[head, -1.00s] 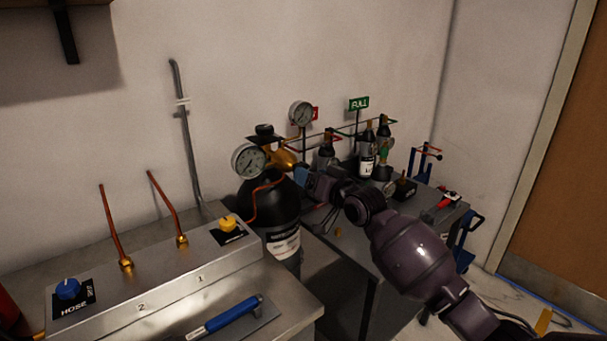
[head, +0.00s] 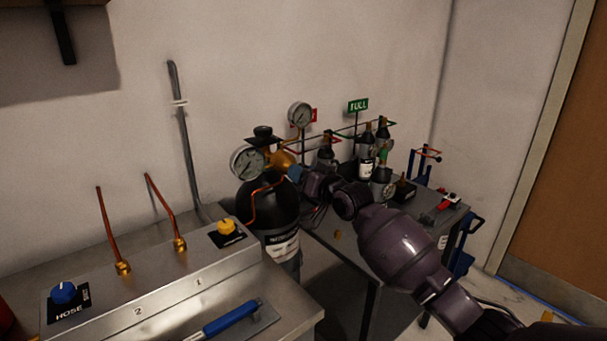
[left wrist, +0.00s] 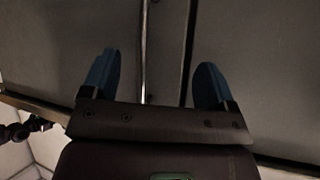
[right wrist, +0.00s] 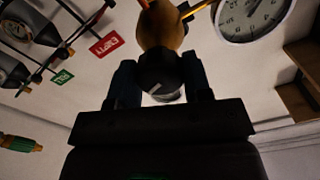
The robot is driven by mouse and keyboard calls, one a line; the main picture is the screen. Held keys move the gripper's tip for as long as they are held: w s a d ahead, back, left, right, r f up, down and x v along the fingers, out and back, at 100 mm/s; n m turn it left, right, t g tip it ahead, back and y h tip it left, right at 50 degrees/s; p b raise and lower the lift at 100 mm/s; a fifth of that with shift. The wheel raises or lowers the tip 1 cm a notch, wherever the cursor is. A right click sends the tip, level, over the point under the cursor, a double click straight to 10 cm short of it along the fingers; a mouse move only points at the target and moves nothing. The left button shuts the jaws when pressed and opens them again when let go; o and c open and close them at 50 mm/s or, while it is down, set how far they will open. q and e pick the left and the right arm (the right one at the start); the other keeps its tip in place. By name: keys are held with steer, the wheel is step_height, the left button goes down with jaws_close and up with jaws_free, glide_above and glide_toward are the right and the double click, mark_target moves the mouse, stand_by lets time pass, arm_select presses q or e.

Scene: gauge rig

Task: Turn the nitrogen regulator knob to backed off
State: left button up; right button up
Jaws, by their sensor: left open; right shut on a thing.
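The nitrogen regulator is a brass body (head: 283,159) with round gauges, on top of a black cylinder (head: 272,205) in the head view. Its dark knob (right wrist: 160,74) with a pale pointer line shows in the right wrist view. My right gripper (head: 297,173) is at the regulator's right side. In the right wrist view its fingers (right wrist: 162,88) stand on both sides of the knob, shut on it. A white gauge (head: 248,162) is on the regulator's left. My left gripper (left wrist: 155,82) is open and empty before grey panels in the left wrist view.
A metal bench panel (head: 170,283) with a blue knob (head: 63,292), a yellow knob (head: 227,227) and copper tubes stands at front left. A blue-handled tool (head: 232,317) lies there. Small cylinders and a green FULL sign (head: 358,105) stand behind my right arm.

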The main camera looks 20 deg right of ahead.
arm_select(q)
steer(key=shift+d+r, duration=0.1)
steer(key=shift+r, duration=0.05)
arm_select(e)
steer(key=shift+n, duration=0.3)
steer(key=shift+r+n+p, duration=0.1)
steer(key=shift+n+p, duration=0.2)
steer(key=shift+n, duration=0.3)
steer(key=n, duration=0.2)
steer(key=shift+n+p, duration=0.3)
steer(key=shift+p, duration=0.1)
steer(key=n+p, duration=0.1)
steer(key=n, duration=0.3)
steer(key=n+p, duration=0.1)
steer(key=n, duration=0.1)
steer(key=shift+n, duration=0.3)
steer(key=shift+n+p, duration=0.35)
steer(key=shift+n, duration=0.45)
arm_select(q)
steer(key=r, duration=0.2)
steer(key=shift+s+a+r, duration=0.2)
steer(key=shift+a+r, duration=0.05)
steer(key=shift+r, duration=0.1)
steer(key=shift+s+f, duration=0.1)
steer(key=shift+s, duration=0.15)
arm_select(e)
steer(key=shift+n, duration=0.4)
